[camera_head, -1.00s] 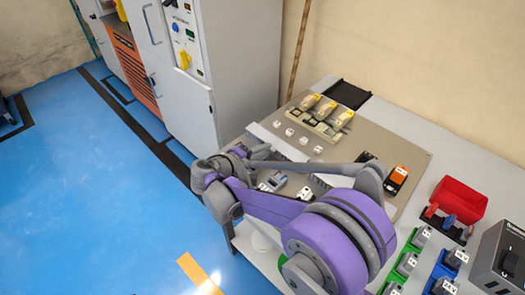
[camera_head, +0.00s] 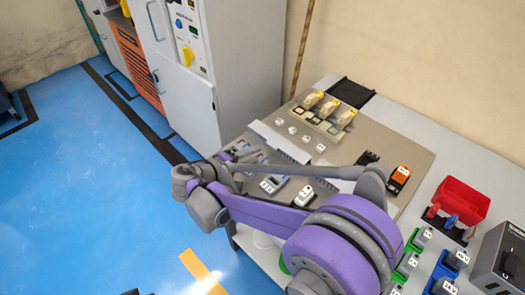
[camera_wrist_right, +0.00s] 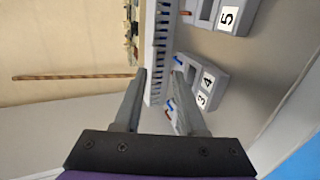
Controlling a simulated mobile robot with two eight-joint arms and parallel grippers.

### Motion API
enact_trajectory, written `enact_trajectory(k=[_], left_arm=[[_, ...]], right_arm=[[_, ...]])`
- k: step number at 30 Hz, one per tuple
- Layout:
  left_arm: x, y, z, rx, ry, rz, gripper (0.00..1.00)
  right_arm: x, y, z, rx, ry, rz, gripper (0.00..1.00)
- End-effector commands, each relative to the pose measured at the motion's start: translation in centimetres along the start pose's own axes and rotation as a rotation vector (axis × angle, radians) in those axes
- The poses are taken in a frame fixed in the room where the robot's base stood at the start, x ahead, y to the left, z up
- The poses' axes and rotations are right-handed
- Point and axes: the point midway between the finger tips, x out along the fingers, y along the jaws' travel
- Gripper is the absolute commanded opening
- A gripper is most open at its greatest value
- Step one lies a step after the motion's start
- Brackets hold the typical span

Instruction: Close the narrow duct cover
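The wiring duct (camera_head: 291,149) is a pale slotted strip on the beige panel, with a smooth white strip (camera_head: 270,136) along it. I cannot tell how the narrow cover sits on it. In the right wrist view the slotted duct (camera_wrist_right: 158,45) runs upward past the fingers, with coloured wire ends beside it. My right gripper (camera_wrist_right: 160,72) is open, its two grey fingers apart, near the duct's lower end; contact cannot be judged. In the head view my right wrist is left of the panel, and the arm hides part of the panel's front. My left gripper is not identifiable in view.
Grey numbered devices (camera_wrist_right: 208,85) sit beside the duct. Yellow-topped parts (camera_head: 328,108) and an orange-black device (camera_head: 398,180) are on the panel (camera_head: 375,140). A red bin (camera_head: 460,201) stands right. A grey cabinet (camera_head: 240,70) stands behind left; blue floor is open.

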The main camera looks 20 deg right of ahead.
Motion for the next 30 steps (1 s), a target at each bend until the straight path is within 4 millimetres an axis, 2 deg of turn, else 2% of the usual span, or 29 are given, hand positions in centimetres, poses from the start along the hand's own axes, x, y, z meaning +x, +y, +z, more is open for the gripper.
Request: enact_trajectory(k=[3, 9, 26, 30], left_arm=[[-0.2, 0.0, -0.1, 0.0, 0.001, 0.0, 0.0], [-0.3, 0.0, -0.2, 0.0, 0.001, 0.0, 0.0], [-0.3, 0.0, -0.2, 0.0, 0.001, 0.0, 0.0], [-0.9, 0.0, -0.4, 0.0, 0.003, 0.0, 0.0]], right_arm=[[-2.3, 0.0, 0.0, -0.001, 0.002, 0.0, 0.4], [-4.2, 0.0, 0.0, 0.001, -0.001, 0.001, 0.4], [-4.3, 0.0, 0.1, 0.001, -0.001, 0.0, 0.4], [-3.9, 0.7, 1.2, 0.001, -0.006, -0.044, 0.4]])
